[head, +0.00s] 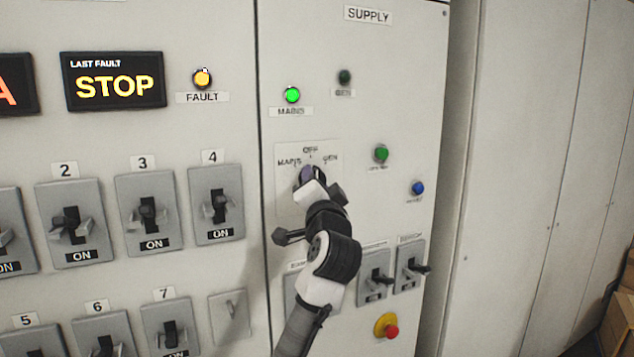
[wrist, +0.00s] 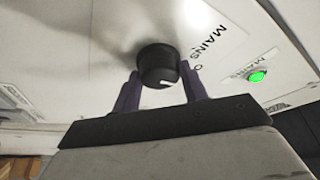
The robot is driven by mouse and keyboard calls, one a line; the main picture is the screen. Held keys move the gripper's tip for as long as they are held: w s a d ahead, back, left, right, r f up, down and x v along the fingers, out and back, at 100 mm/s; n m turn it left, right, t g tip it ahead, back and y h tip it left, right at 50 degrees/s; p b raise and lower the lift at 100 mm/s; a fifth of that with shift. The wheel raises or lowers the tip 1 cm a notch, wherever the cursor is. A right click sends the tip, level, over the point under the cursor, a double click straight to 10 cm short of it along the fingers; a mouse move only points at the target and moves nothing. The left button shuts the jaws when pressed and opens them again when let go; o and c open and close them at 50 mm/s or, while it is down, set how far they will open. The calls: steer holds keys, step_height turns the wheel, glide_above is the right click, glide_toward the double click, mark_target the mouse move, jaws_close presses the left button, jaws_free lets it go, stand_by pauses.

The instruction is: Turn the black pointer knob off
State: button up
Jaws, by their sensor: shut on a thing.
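The black pointer knob (wrist: 158,62) sits on the supply panel in the wrist view, with a short white mark on its face. My gripper (wrist: 161,80) is shut on it, one dark purple finger on each side. In the head view my gripper (head: 308,176) is at the label plate (head: 290,205), just below the words MAINS, OFF and GEN, and hides the knob. The white mark is toward the lower right in the wrist view; I cannot tell which label it points to.
The MAINS lamp (head: 292,95) is lit green and the GEN lamp (head: 344,77) is dark. Green (head: 381,153) and blue (head: 417,188) buttons are to the right. Toggle switches (head: 375,280) and a red emergency button (head: 391,331) are below. Breaker switches (head: 217,205) stand left.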

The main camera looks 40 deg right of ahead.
steer(key=shift+w+a+r, duration=0.1)
steer(key=shift+a+r, duration=0.05)
steer(key=shift+r, duration=0.05)
steer(key=o, duration=0.9)
steer(key=shift+c, duration=0.2)
steer(key=shift+o, duration=0.5)
steer(key=shift+f, duration=0.15)
steer(key=b+v, duration=0.5)
steer(key=v, duration=0.8)
steer(key=shift+s, duration=0.25)
steer(key=shift+a+f, duration=0.1)
steer(key=shift+f, duration=0.1)
